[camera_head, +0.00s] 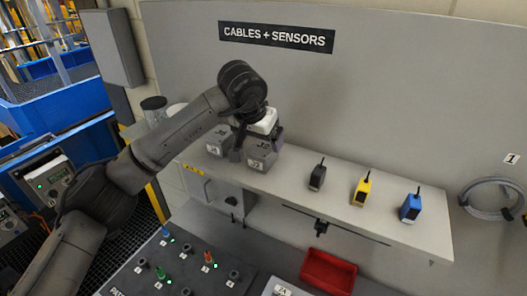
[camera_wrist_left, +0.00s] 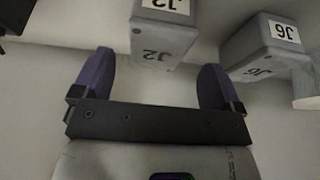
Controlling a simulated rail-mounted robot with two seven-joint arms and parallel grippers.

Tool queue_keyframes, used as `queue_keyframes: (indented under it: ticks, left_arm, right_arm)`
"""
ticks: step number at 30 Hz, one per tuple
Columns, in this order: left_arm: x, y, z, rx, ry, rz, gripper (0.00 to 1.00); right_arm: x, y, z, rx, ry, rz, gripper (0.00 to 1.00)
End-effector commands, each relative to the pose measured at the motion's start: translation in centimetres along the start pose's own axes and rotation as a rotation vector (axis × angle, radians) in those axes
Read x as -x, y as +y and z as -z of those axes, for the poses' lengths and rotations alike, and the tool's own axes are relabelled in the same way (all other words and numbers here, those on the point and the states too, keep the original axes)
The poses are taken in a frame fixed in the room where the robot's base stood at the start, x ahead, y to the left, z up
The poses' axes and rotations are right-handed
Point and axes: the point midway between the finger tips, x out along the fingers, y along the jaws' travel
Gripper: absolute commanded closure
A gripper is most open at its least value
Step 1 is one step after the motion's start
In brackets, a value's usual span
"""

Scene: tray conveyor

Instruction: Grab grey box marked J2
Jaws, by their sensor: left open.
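The grey box marked J2 (camera_head: 262,158) stands on the shelf below the cables and sensors sign. In the left wrist view the J2 box (camera_wrist_left: 160,32) shows its label and side lettering, ahead of the gap between the fingers. My left gripper (camera_head: 257,143) is at this box, partly in front of it. Its two purple fingers (camera_wrist_left: 155,82) are spread apart with nothing between them near the palm. I cannot tell whether the fingertips touch the box. My right gripper does not show.
A second grey box, marked J6 (camera_head: 217,140), stands close beside it; it also shows at the right in the left wrist view (camera_wrist_left: 268,48). Black (camera_head: 317,177), yellow (camera_head: 362,190) and blue (camera_head: 411,207) sensors stand along the shelf. A red bin (camera_head: 327,272) is below.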

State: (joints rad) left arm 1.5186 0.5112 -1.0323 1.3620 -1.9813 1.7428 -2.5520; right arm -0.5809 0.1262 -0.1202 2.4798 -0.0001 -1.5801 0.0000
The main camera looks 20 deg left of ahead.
Motion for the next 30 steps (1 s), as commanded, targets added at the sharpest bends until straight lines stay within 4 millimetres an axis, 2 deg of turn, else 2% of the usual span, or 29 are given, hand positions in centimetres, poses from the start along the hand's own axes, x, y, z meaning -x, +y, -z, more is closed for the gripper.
queue_keyframes:
  ticks: [8, 14, 19, 29, 30]
  left_arm:
    - [-1.4, 0.1, 0.0, 0.001, -0.001, -0.001, 0.08]
    - [-3.8, 0.4, 0.1, 0.000, -0.003, -0.003, 0.08]
    - [-5.6, 0.3, 0.0, 0.001, -0.001, -0.001, 0.08]
    - [-6.1, 0.3, 0.0, 0.001, 0.001, -0.001, 0.08]
    - [-6.1, 0.3, 0.0, 0.001, 0.001, -0.001, 0.12]
  right_arm:
    - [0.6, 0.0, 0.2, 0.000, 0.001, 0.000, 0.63]
    - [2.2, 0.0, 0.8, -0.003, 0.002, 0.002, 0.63]
    - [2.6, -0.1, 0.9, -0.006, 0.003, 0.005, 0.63]
    - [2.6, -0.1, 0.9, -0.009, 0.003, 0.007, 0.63]
    - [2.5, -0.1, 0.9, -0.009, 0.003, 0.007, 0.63]
